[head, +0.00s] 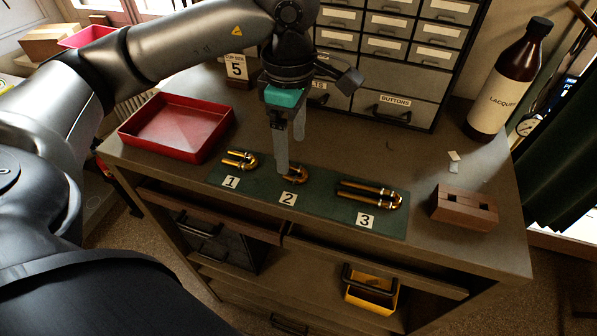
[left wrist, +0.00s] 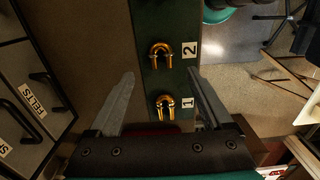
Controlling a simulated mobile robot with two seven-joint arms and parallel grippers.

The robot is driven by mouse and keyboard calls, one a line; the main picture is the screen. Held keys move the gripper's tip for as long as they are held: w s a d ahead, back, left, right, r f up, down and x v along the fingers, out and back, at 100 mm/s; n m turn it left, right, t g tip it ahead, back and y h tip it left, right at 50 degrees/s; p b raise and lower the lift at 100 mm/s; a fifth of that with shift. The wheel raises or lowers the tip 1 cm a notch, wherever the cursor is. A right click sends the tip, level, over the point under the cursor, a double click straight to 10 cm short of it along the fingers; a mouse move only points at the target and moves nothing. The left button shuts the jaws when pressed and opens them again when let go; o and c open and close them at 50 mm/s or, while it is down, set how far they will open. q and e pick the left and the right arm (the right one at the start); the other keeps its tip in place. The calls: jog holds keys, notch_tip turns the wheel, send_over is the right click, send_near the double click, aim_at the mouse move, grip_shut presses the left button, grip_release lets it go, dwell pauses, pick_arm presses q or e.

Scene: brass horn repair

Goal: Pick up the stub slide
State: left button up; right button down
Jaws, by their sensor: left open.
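Three brass U-shaped slides lie on a green mat (head: 322,207) with number cards. The one by card 2 looks the shortest, which fits a stub slide (head: 304,174); it also shows in the left wrist view (left wrist: 160,47). My left gripper (head: 290,155) is open, pointing down above it, and a finger hides part of it in the head view. Slide 1 (head: 252,161) lies to the left, slide 3 (head: 394,199) to the right. My right gripper is not in view.
A red tray (head: 207,151) stands left of the mat and a wooden block (head: 464,209) right of it. A drawer cabinet (head: 407,75) and a lacquer bottle (head: 507,80) stand at the back. A yellow bin (head: 370,297) sits below the bench front.

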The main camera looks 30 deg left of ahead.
aim_at(295, 166)
pick_arm(q)
jog(key=f, duration=0.1)
jog(key=f+p, duration=0.1)
jog(key=f, duration=0.3)
jog(key=shift+d, duration=0.35)
jog(key=shift+f, duration=0.2)
grip_shut()
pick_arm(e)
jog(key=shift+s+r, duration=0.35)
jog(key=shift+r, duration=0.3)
pick_arm(q)
jog(key=shift+r, duration=0.15)
